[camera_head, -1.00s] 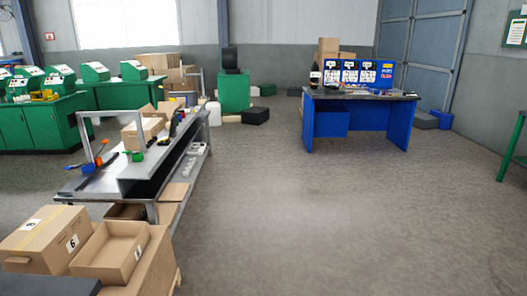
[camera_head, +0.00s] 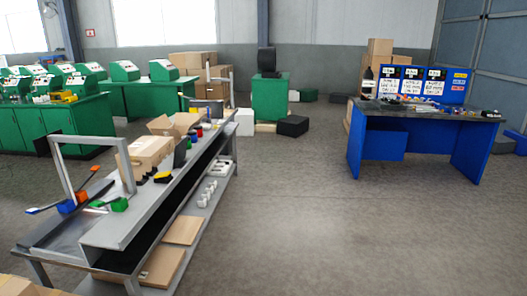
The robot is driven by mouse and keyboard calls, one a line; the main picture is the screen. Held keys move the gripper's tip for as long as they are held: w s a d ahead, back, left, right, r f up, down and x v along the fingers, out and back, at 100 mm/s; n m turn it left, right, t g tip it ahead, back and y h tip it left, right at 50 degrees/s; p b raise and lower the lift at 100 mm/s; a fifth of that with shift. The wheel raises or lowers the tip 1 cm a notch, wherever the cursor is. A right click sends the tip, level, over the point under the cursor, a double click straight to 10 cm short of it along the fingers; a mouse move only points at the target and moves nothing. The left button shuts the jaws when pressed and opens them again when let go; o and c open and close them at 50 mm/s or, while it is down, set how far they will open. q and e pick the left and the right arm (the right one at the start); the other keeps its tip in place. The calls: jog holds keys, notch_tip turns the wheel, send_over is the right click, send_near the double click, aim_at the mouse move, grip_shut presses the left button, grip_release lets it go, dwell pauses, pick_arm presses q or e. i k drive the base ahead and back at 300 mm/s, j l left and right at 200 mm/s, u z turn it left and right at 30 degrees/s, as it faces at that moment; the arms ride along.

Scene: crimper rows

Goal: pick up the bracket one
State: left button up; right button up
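I cannot make out a bracket for certain in the head view. A blue workbench (camera_head: 470,158) stands at the right, with small items (camera_head: 432,104) scattered on its dark top, too small to name. A blue panel with white label boards (camera_head: 413,86) stands along its back. A grey metal bench (camera_head: 110,232) at the left carries small coloured parts, including a green one (camera_head: 118,204) and an orange-and-blue one (camera_head: 70,203). Neither of my grippers is in view.
An open cardboard box (camera_head: 150,152) sits on the grey bench. Green machine tables (camera_head: 65,125) stand at the left. A green cabinet (camera_head: 271,98) and a black box (camera_head: 292,126) are at the back. The floor (camera_head: 290,220) between both benches is clear.

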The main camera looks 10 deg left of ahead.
aim_at(154, 170)
jog(key=i+u, duration=0.1)
jog(key=i, duration=0.8)
jog(key=i+l+u, duration=0.1)
jog(key=i, duration=0.8)
